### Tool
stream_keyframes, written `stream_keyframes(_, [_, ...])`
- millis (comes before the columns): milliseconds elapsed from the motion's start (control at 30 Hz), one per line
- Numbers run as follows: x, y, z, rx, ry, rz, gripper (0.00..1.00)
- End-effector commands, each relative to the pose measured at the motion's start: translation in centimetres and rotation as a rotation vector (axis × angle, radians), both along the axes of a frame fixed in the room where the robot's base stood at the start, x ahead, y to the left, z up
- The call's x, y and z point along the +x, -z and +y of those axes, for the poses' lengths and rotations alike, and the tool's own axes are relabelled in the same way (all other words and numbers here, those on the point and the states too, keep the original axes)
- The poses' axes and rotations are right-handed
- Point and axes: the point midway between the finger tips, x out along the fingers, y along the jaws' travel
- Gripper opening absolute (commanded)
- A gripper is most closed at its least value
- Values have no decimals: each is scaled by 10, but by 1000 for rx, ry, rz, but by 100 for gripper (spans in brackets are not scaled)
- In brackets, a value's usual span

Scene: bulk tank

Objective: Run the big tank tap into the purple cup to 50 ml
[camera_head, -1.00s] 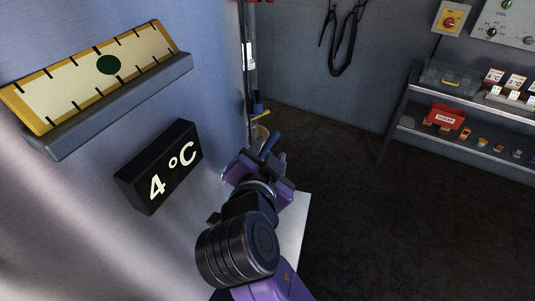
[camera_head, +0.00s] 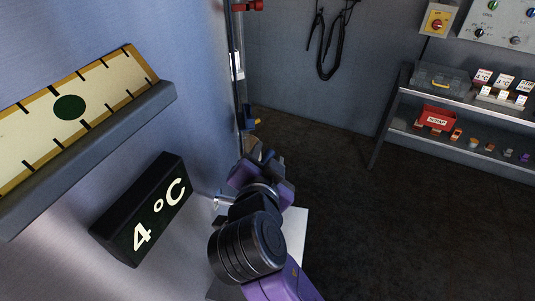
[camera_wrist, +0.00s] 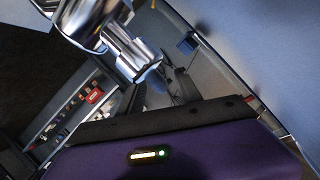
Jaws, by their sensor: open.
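The big tank (camera_head: 190,60) is a tall brushed-metal wall on the left of the head view. My gripper (camera_head: 262,158) is out beside the tank, open; its fingers are small and partly hidden by my own wrist. In the wrist view, chrome metal pieces (camera_wrist: 130,50), perhaps the tap, show close beyond my purple gripper body. A small bright metal part (camera_head: 222,202) sticks out of the tank wall below my gripper in the head view. I cannot make out a purple cup for sure; a small purplish item (camera_head: 525,157) sits on the far lower shelf.
A 4 °C display (camera_head: 145,210) and a gauge with a green dot (camera_head: 70,106) jut from the tank. A white surface (camera_head: 294,235) lies below my arm. A metal shelf unit (camera_head: 405,95) with a red box (camera_head: 436,118) stands right. Dark floor between is free.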

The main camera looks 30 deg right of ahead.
Motion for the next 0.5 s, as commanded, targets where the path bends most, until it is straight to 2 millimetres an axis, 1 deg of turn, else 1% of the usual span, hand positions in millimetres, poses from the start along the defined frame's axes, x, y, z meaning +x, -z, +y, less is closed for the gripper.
stream_keyframes(100, [4,1,-2,1,0,0,41])
stream_keyframes(333, [4,2,-2,1,-1,-1,41])
stream_keyframes(467, [4,2,-2,1,-1,-1,16])
stream_keyframes(500, [4,2,-2,1,-1,-1,8])
